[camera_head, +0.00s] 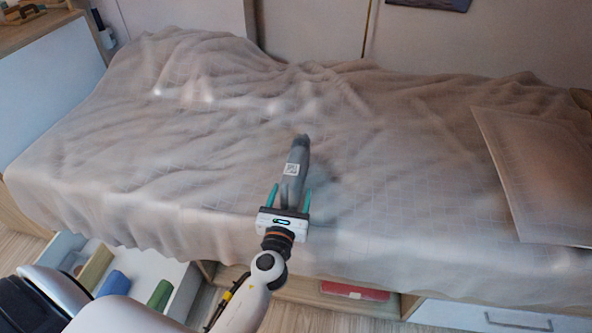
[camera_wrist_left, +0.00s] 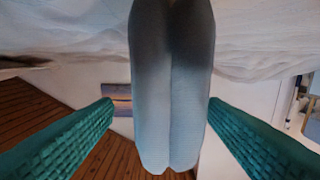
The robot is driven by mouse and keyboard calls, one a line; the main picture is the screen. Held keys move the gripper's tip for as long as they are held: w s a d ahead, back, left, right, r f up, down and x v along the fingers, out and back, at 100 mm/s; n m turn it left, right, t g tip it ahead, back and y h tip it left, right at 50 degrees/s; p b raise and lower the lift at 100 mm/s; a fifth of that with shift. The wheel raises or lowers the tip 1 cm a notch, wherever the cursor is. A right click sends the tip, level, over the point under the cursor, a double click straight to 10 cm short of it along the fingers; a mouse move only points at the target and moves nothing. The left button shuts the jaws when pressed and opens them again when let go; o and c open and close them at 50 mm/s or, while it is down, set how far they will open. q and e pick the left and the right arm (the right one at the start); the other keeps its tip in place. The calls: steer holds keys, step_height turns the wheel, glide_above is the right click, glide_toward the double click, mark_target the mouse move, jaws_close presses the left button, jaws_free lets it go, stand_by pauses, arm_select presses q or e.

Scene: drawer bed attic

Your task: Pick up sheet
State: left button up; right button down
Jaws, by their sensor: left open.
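A wrinkled beige-grey sheet (camera_head: 400,190) covers the bed and hangs over its front edge. It rises in a hump at the back left. In the left wrist view, pale cloth (camera_wrist_left: 265,40) fills the top. My left gripper (camera_head: 291,188) is over the front middle of the bed, its teal fingers open. A long grey object (camera_head: 297,153) with a square printed label extends between and beyond the fingers. In the left wrist view this object (camera_wrist_left: 172,95) looks two-lobed, with gaps to both fingers (camera_wrist_left: 160,103). I cannot tell whether the fingers touch the sheet. My right gripper is not in view.
A flat brown board (camera_head: 540,175) lies on the bed at the right. An open drawer (camera_head: 140,262) with several rolled coloured items is below the bed's front left. A red item (camera_head: 355,291) lies under the bed. A wooden-topped cabinet (camera_head: 30,32) stands at the left.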

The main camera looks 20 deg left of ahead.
arm_select(q)
steer(key=x, duration=0.5)
steer(key=shift+a+f, duration=0.15)
steer(key=shift+a, duration=0.25)
steer(key=c, duration=1.2)
steer(key=shift+c, duration=1.1)
